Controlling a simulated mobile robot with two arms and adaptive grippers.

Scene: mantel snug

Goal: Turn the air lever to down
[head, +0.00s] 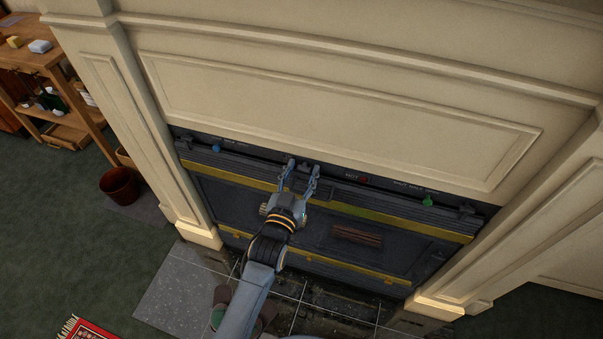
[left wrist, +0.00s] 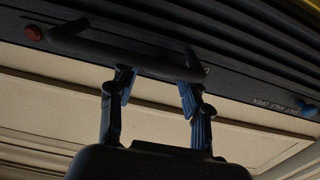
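A dark metal fireplace front (head: 215,195) fills the mantel opening. Its top strip carries a blue knob (head: 216,147) at the left, a red knob (head: 363,178) right of the middle and a green knob (head: 427,200) at the right. I cannot tell which is the air lever; the lettering is too small. My left gripper (head: 302,168) is open at the middle of the strip. In the left wrist view, its fingers (left wrist: 157,85) stand apart by a dark bar handle (left wrist: 110,50); contact is unclear. The blue knob (left wrist: 306,78) shows at the right there. My right gripper is not in view.
The cream mantel (head: 330,90) overhangs the strip, with side pillars at both ends. A brown bucket (head: 119,186) and a wooden shelf (head: 35,58) stand at the left. A red rug (head: 86,331) lies at the bottom left. Green carpet is clear at the left.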

